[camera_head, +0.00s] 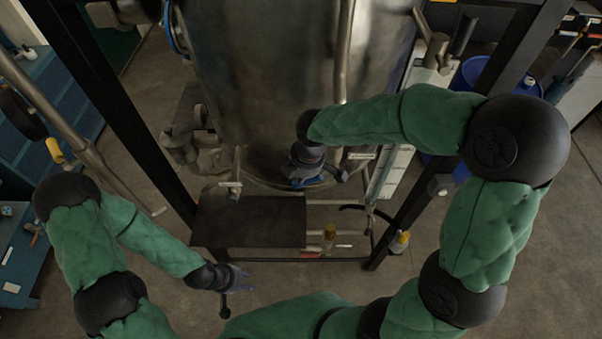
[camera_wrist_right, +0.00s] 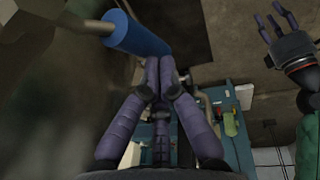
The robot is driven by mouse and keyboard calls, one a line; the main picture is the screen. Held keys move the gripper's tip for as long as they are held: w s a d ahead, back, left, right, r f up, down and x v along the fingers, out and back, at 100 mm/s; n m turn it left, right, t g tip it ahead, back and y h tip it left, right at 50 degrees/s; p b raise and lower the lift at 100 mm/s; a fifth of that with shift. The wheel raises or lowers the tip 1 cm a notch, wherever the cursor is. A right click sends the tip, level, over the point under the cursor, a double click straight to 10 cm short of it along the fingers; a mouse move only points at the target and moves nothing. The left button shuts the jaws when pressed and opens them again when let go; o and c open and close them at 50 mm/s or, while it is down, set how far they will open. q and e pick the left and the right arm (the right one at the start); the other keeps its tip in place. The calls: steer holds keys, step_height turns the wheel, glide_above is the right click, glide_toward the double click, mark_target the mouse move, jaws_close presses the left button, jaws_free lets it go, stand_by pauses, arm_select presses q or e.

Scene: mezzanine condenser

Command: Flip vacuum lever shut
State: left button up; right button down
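The vacuum lever shows in the right wrist view as a thick blue grip (camera_wrist_right: 132,36) on a pale metal rod (camera_wrist_right: 78,22). My right gripper (camera_wrist_right: 163,66) has its fingertips drawn together at the near end of the blue grip. They look closed beside it or touching it, not around it; I cannot tell contact for sure. In the head view my right gripper (camera_head: 306,176) is at the foot of the steel tank, with a bit of blue at its tips. My left gripper (camera_head: 238,277) hangs low, away from the tank, and its fingers look spread in the right wrist view (camera_wrist_right: 275,25).
The large steel tank (camera_head: 265,90) fills the middle, with a vertical pipe (camera_head: 342,60) in front. Black frame posts (camera_head: 120,110) flank it. A dark plate (camera_head: 250,222) lies below. Floor is open in front.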

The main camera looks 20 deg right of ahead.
mark_target(305, 184)
steer(key=f+h, duration=0.1)
steer(key=h+b, duration=0.1)
steer(key=f+h, duration=0.1)
steer(key=shift+s+d+f+g+b, duration=0.1)
steer(key=shift+d+f+g+b, duration=0.2)
steer(key=shift+f+b, duration=0.1)
steer(key=shift+d+f+g+h+b, duration=0.3)
steer(key=shift+f+h, duration=0.25)
steer(key=shift+h, duration=0.25)
steer(key=shift+s+d+f+n+g+h+b, duration=0.2)
steer(key=shift+d+f+h, duration=0.25)
steer(key=shift+d+h, duration=0.2)
steer(key=shift+s+d+f+n+g+h+b, duration=0.1)
steer(key=shift+s+d+f+g+h+b, duration=0.1)
steer(key=shift+d+f+h, duration=0.45)
steer(key=shift+s+d+f+n+g+h+b, duration=0.1)
steer(key=shift+s+d+f+g+h+b, duration=0.15)
steer(key=shift+d+h, duration=0.4)
steer(key=shift+w+a, duration=0.1)
steer(key=shift+a, duration=0.05)
steer(key=shift+a, duration=0.15)
